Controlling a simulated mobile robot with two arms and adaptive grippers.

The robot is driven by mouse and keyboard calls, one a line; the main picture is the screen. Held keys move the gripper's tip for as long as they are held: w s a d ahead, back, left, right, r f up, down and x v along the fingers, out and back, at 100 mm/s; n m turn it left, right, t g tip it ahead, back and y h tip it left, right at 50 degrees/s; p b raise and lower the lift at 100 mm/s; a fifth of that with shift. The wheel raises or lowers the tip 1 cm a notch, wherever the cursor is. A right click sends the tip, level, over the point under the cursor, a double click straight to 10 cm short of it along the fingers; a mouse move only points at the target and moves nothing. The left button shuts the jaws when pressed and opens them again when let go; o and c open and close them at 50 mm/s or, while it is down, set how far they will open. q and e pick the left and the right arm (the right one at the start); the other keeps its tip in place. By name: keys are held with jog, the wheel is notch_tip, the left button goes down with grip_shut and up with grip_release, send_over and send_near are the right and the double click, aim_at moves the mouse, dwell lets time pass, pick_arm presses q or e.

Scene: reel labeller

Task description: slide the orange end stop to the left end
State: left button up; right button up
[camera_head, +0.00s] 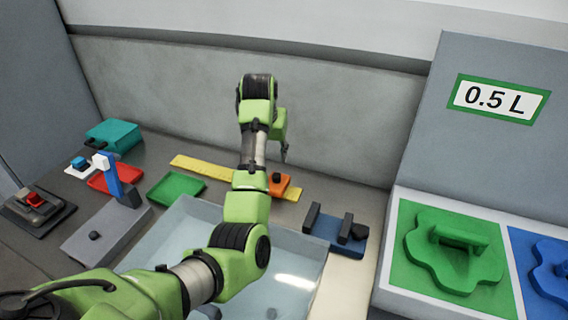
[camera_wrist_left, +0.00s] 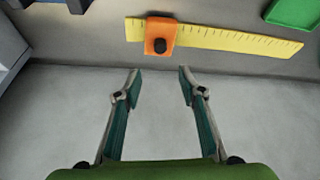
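The orange end stop (camera_head: 279,184) sits on the yellow ruler (camera_head: 198,168) near its right end in the head view. It has a small black knob on top. In the left wrist view, the orange end stop (camera_wrist_left: 160,38) is near the left end of the yellow ruler (camera_wrist_left: 240,40), as that view is turned round. My left gripper (camera_head: 284,152) hangs behind the ruler near the back wall, and my arm covers part of the ruler. In the left wrist view, its fingers (camera_wrist_left: 158,72) are apart and empty, short of the end stop. My right gripper is not in view.
A clear bin (camera_head: 300,246) stands in front of the ruler. Left are a green tray (camera_head: 176,187), a red tray (camera_head: 112,178), a teal box (camera_head: 114,135) and a grey block with a blue lever (camera_head: 108,174). A blue fixture (camera_head: 335,232) stands right.

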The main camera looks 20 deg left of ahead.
aim_at(276, 175)
pick_arm(q)
jog(key=p+x, duration=0.2)
jog(key=x, duration=1.1)
jog(key=shift+f, duration=0.2)
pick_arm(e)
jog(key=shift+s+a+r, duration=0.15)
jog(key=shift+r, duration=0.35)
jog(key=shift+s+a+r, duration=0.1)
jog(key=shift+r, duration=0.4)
pick_arm(q)
grip_shut()
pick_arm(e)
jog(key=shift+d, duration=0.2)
